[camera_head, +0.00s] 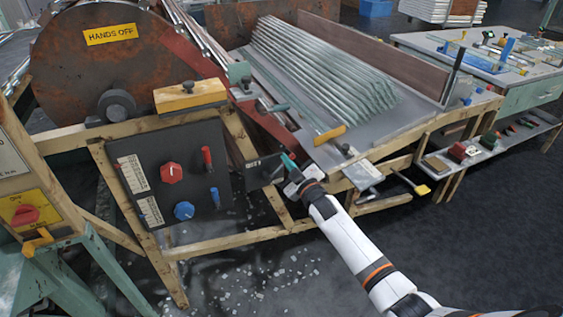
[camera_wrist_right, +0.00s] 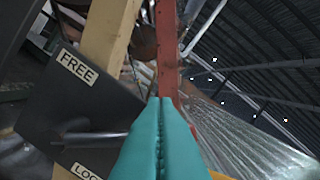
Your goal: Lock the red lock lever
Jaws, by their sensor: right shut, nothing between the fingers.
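My right gripper (camera_head: 289,163) has teal fingers that are shut with nothing between them. It is in front of a small dark plate (camera_head: 262,170) at the machine's front. In the right wrist view the shut fingers (camera_wrist_right: 160,104) cover the middle, and the plate (camera_wrist_right: 50,110) carries a FREE label above and a partly hidden LOCK label below. A grey rod (camera_wrist_right: 92,135) lies across the plate between the labels, and its right end is hidden behind the fingers. I cannot tell whether the fingers touch it. No red lever handle shows clearly on this plate. My left gripper is not in view.
A dark control panel (camera_head: 188,215) left of the plate has a red knob (camera_head: 171,172), a red-handled lever (camera_head: 207,158) and blue controls. A red beam (camera_wrist_right: 167,45) rises behind the fingers. Glass tubes (camera_head: 320,70) lie on the sloped bench. Open floor lies in front.

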